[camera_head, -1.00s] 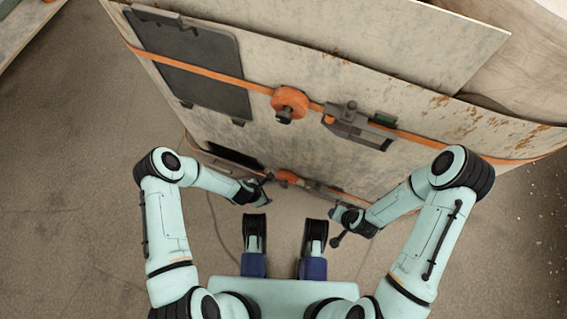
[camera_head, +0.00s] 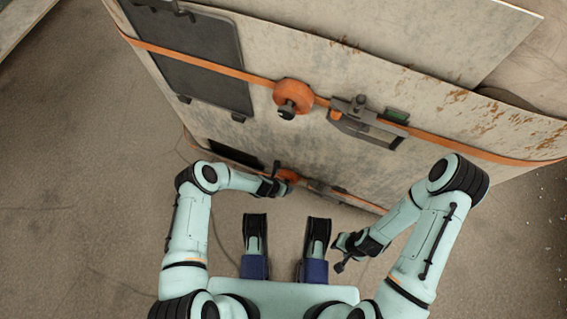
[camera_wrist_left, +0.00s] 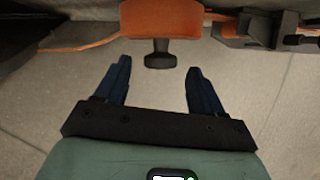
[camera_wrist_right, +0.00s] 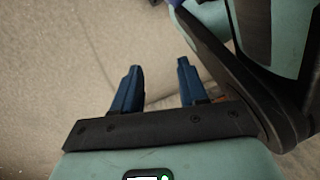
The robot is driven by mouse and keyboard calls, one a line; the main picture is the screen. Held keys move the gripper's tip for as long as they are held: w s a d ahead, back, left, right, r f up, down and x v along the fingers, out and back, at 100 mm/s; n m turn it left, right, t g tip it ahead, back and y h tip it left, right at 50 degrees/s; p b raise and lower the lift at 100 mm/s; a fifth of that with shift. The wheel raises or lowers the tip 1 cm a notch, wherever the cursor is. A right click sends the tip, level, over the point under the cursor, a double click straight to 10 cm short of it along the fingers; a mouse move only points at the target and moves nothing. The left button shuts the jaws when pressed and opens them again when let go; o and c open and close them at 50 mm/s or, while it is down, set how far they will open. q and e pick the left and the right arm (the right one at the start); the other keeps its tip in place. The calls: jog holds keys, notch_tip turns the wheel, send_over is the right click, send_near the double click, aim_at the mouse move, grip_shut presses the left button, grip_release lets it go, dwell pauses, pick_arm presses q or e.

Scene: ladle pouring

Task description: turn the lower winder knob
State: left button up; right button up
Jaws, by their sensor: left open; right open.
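The lower winder is an orange drum (camera_head: 287,176) low on the panel face, partly hidden behind my left gripper in the head view. In the left wrist view the lower winder (camera_wrist_left: 162,20) is at the top centre. Its dark knob (camera_wrist_left: 160,58) sticks out toward my left gripper (camera_wrist_left: 158,72). My left gripper is open, with one blue finger on each side of the knob's line; the knob is just ahead of and between the fingertips. I cannot tell if anything touches. My right gripper (camera_wrist_right: 160,70) is open and empty, away from the panel over the floor.
An upper winder (camera_head: 293,98) and an upper ratchet buckle (camera_head: 366,122) sit on the upper orange strap (camera_head: 205,70). A lower buckle (camera_wrist_left: 258,27) is right of the lower winder. A dark flat panel (camera_head: 200,60) is at upper left. Bare floor (camera_head: 90,170) lies left.

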aim_at(287, 181)
pick_arm(q)
jog(key=shift+b+x, duration=0.45)
jog(key=shift+x, duration=0.9)
pick_arm(e)
jog(key=shift+s+d+f+g, duration=0.1)
jog(key=shift+s+f+g, duration=0.2)
jog(key=shift+s, duration=0.4)
jog(key=shift+s+d+f+g, duration=0.1)
jog(key=shift+s+f+g, duration=0.2)
jog(key=shift+s, duration=0.35)
